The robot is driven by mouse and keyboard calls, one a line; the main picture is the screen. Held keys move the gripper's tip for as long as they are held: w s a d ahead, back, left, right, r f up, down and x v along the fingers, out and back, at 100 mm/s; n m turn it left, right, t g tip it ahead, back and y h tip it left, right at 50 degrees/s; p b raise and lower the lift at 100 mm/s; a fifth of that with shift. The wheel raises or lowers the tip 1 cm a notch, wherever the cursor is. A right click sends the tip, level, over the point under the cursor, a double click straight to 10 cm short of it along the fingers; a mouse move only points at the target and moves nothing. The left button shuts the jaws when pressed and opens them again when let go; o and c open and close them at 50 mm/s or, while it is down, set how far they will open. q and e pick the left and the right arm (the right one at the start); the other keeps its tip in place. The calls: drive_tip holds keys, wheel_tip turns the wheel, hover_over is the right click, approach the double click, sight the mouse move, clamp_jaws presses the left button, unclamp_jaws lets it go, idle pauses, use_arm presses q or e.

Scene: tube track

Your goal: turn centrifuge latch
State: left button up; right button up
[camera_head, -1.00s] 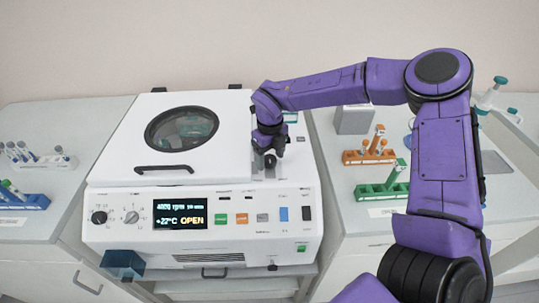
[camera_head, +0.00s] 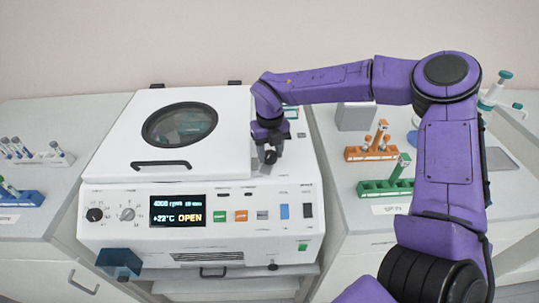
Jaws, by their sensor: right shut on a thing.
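The white centrifuge (camera_head: 205,215) stands in the middle. Its lid (camera_head: 215,165) is down, with a round dark window (camera_head: 180,124) and a black handle (camera_head: 161,165). The display (camera_head: 177,211) reads "OPEN". My right gripper (camera_head: 269,156) points down at the right side of the centrifuge top, beside the lid. It is shut on a small dark latch knob (camera_head: 270,157), mostly hidden by the fingers. My left gripper is not in view.
On the right bench stand an orange tube rack (camera_head: 371,154), a green rack (camera_head: 385,188) and a grey box (camera_head: 355,117). On the left bench are a white rack (camera_head: 42,159) and a blue rack (camera_head: 22,199) with tubes.

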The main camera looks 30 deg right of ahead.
sight(269, 154)
drive_tip(key=m+b, duration=0.5)
drive_tip(key=m, duration=0.1)
drive_tip(key=shift+w+f+m, duration=0.1)
drive_tip(key=shift+f+m, duration=0.05)
drive_tip(key=shift+m, duration=0.15)
drive_tip(key=m+b, duration=0.6)
drive_tip(key=shift+r+m, duration=0.2)
drive_tip(key=shift+m, duration=0.1)
drive_tip(key=shift+r+m+b, duration=0.1)
drive_tip(key=shift+m+b, duration=0.3)
drive_tip(key=shift+b, duration=0.1)
drive_tip(key=shift+r, duration=0.1)
drive_tip(key=o, duration=1.1)
drive_tip(key=shift+c, duration=0.2)
wheel_tip(269, 154, up, 10)
drive_tip(key=shift+r, duration=0.15)
